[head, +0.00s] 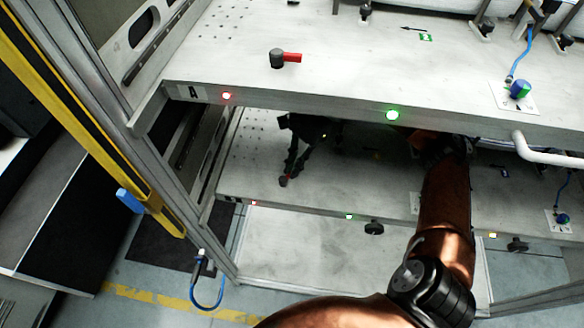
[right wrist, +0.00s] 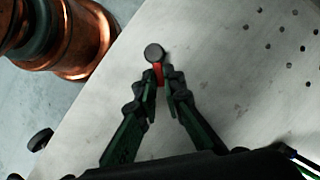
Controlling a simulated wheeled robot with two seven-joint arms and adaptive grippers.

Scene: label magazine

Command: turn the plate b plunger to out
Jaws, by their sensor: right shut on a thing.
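The plate b plunger shows in the right wrist view as a round dark grey knob (right wrist: 154,52) with a short red handle (right wrist: 158,72) pointing toward my gripper. In the head view this plunger (head: 284,181) is a small dark, reddish spot near the left end of the lower plate (head: 250,170). My right gripper (head: 290,168) reaches in under the upper plate, and its fingertips are at the plunger. In the right wrist view my right gripper (right wrist: 160,78) is shut on the red handle, one finger on each side. My left gripper is not in view.
The upper plate (head: 200,75), labelled A, overhangs the lower one and carries its own plunger with a red handle (head: 290,57). A red light (head: 227,96) and a green light (head: 392,115) sit on its front edge. A black knob (head: 374,228) is at the lower plate's front.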

